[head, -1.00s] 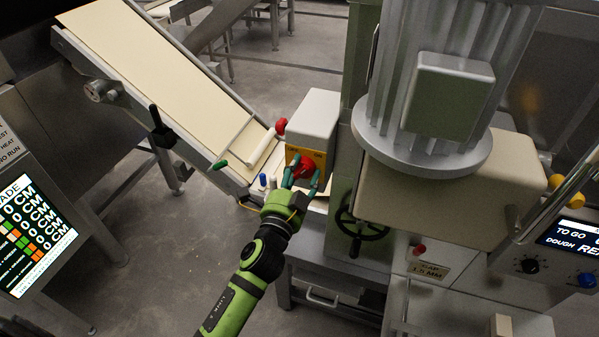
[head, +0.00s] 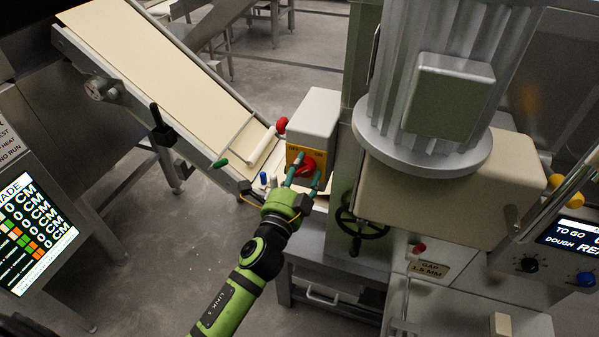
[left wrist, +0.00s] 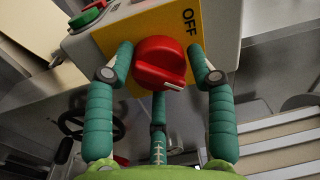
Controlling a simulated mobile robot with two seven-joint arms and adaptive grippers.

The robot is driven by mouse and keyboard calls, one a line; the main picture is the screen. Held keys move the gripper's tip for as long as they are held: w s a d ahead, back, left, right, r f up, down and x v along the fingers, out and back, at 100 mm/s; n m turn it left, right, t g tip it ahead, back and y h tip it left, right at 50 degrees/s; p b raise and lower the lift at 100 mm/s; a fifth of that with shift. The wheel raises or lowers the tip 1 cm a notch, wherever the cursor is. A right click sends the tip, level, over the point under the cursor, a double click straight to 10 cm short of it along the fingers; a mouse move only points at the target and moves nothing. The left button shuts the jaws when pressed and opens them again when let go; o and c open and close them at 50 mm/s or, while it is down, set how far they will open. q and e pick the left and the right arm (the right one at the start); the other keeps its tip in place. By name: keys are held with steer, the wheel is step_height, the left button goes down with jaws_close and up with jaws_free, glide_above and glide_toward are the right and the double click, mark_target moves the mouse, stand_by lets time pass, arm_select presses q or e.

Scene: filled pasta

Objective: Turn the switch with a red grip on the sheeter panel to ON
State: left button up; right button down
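The sheeter panel is a yellow plate (head: 292,154) on a pale grey box (head: 315,112). Its switch has a round red grip (head: 307,166), which also shows large in the left wrist view (left wrist: 158,62). A white line on the grip's ridge points to the lower right there. The word OFF shows above and right of the grip; I cannot see ON. My left gripper (head: 304,181) is in front of the switch, with its teal fingers around the grip. In the left wrist view gaps show between the two upper fingers and the grip. My right gripper is out of view.
A red button (head: 281,125) sits on the box's left side. A sloped conveyor (head: 165,75) lies to the left, with a white roller (head: 262,146) at its lower end. A black handwheel (head: 361,228) is below right of the switch. A large motor (head: 430,85) stands to the right.

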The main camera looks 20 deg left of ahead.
arm_select(q)
steer(key=shift+o, duration=0.8)
steer(key=shift+d+r, duration=0.2)
steer(key=shift+r, duration=0.05)
steer(key=shift+d+f, duration=0.1)
steer(key=shift+s+f, duration=0.1)
steer(key=s, duration=1.1)
steer(key=shift+s+a+f, duration=0.2)
steer(key=shift+s+f, duration=0.1)
steer(key=shift+s, duration=0.05)
